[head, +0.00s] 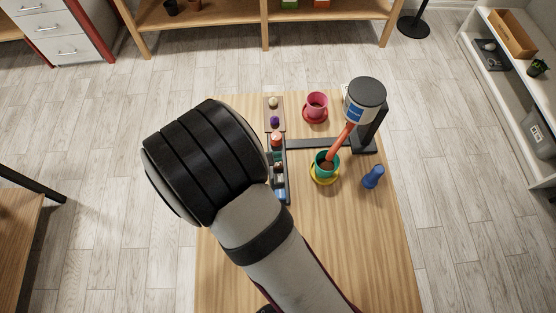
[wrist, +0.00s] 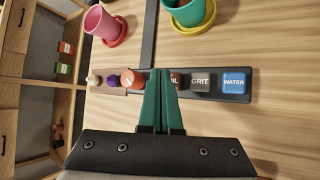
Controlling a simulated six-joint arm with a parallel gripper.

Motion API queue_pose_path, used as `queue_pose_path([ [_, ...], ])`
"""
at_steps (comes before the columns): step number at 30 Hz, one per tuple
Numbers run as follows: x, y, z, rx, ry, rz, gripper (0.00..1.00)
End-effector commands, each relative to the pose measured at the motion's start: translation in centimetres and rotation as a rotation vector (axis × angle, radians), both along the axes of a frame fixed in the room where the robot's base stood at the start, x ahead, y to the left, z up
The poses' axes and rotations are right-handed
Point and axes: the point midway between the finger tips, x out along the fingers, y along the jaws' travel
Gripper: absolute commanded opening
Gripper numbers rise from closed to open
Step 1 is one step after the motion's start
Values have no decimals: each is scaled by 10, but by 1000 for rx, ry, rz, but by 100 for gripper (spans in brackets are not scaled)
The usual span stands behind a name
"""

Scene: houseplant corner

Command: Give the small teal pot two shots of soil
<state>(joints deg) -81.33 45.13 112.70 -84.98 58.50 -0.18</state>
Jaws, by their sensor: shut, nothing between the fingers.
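The small teal pot (head: 318,160) stands upright on a yellow saucer (head: 315,179), with brown soil showing inside. The lower end of an orange chute (head: 341,143) from the dispenser (head: 362,100) is over it. In the wrist view the pot (wrist: 188,12) is cut off by the top edge. A dark button panel (wrist: 215,97) carries a soil button (wrist: 176,79), partly hidden by my fingers, beside a grit button (wrist: 202,82) and a water button (wrist: 235,82). My gripper (wrist: 162,72) is shut and empty, its green fingertips at the soil button; I cannot tell whether they touch it.
A pink pot (head: 317,100) on a red saucer stands behind the teal pot. A blue object (head: 373,177) stands to its right. An orange-red knob (wrist: 132,78) is left of my fingers. A small board (head: 274,104) holds two knobs. The table's front is clear beside my arm.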

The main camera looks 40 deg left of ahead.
Motion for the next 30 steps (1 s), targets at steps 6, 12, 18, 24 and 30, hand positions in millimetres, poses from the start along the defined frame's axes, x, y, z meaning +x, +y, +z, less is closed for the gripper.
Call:
queue_pose_path([
  [6, 0, 1, 14, 2, 0, 0, 0],
  [12, 0, 1, 35, 3, -1, 0, 0],
  [18, 0, 0, 49, 1, -1, 0, 0],
  [24, 0, 0, 50, 0, 0, 0, 0],
  [30, 0, 0, 50, 0, 0, 0, 0],
])
